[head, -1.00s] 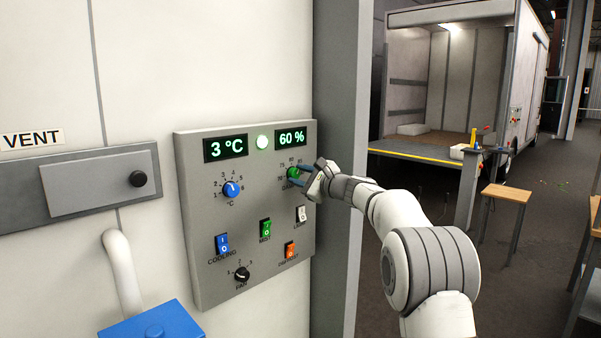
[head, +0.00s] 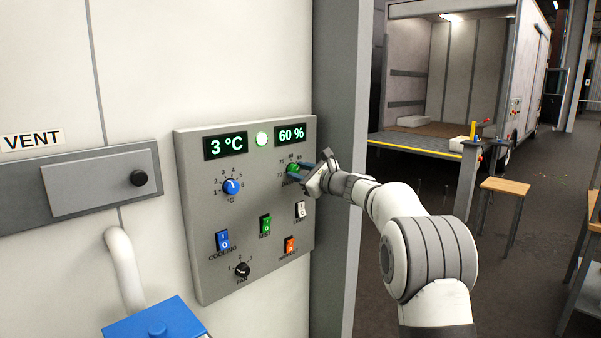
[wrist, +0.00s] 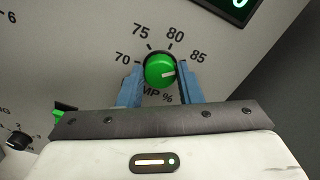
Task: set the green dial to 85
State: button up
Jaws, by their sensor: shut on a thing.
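The green dial (head: 292,169) sits at the upper right of the grey control panel (head: 200,262), under the green "60 %" readout (head: 291,134). In the wrist view the round green dial (wrist: 157,66) has marks 70, 75, 80 and 85 around its top. Its white pointer line points right, roughly toward the 85 side and slightly below that mark. My gripper (wrist: 160,88) has one blue finger on each side of the dial and is shut on it. In the head view my gripper (head: 303,174) partly hides the dial's right side and lower label.
A blue dial (head: 231,187) sits left under the "3 °C" readout (head: 226,145). Below are a blue switch (head: 223,240), a green switch (head: 265,225), a white switch (head: 300,209), an orange switch (head: 290,246) and a black fan knob (head: 242,270).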

jog(key=shift+f, duration=0.15)
jog(key=o, duration=1)
jog(key=b+v, duration=0.1)
jog(key=v, duration=0.6)
jog(key=shift+s+d+b, duration=0.3)
jog(key=shift+d+b, duration=0.05)
jog(key=shift+b, duration=0.05)
